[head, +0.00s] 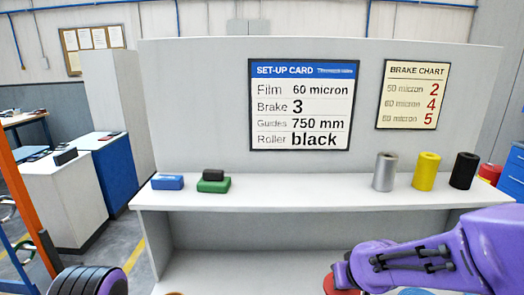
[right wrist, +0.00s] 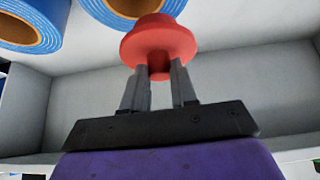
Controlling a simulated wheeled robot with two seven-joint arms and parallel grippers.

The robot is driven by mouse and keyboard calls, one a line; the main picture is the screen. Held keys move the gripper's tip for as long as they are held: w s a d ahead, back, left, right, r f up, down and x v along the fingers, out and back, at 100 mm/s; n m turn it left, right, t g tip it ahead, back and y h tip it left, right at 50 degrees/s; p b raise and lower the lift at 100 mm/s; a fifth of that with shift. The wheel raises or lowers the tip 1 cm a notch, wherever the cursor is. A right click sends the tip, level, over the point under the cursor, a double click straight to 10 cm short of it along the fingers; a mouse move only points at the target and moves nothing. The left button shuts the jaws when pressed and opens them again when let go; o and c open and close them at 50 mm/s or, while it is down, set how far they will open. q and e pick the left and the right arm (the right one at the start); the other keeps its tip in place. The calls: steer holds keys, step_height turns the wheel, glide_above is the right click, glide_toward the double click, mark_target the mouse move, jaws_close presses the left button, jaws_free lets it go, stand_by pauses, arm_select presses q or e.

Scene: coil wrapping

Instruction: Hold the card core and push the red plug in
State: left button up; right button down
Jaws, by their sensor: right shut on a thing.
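In the right wrist view my right gripper (right wrist: 160,88) is shut on the stem of a red plug (right wrist: 158,42), whose wide flange and narrower end point away from the fingers. A second blue coil (right wrist: 45,38) with a brown ring is at the top left. In the head view a red piece (head: 338,284) shows at the bottom edge, partly hidden by my right arm. My left gripper is not in view.
A grey shelf (head: 290,194) crosses the head view. It bears a blue block (head: 167,182), a green block (head: 213,186) with a dark one on it, and silver (head: 385,172), yellow (head: 426,171) and black (head: 463,170) rollers. A set-up card (head: 304,105) hangs above.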

mark_target(327, 289)
steer(key=shift+s+d+r, duration=0.2)
steer(key=shift+s+r, duration=0.05)
steer(key=shift+s, duration=0.25)
steer(key=shift+s+d+r, duration=0.15)
steer(key=shift+s+r, duration=0.05)
steer(key=shift+s, duration=0.3)
steer(key=shift+w+a+f, duration=0.1)
steer(key=shift+w+f, duration=0.05)
steer(key=shift+f, duration=0.05)
steer(key=a, duration=0.1)
steer(key=a+f+n+y, duration=0.1)
steer(key=a+n, duration=0.1)
steer(key=a, duration=0.1)
steer(key=shift+w+f+y, duration=0.25)
steer(key=shift+w+y, duration=0.05)
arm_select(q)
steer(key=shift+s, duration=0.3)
arm_select(e)
steer(key=a+n+g+y, duration=0.4)
steer(key=a+n+y, duration=0.1)
steer(key=a+n, duration=0.7)
steer(key=shift+s+a+n+g, duration=0.3)
steer(key=shift+a+n+g, duration=0.1)
steer(key=shift+a, duration=0.65)
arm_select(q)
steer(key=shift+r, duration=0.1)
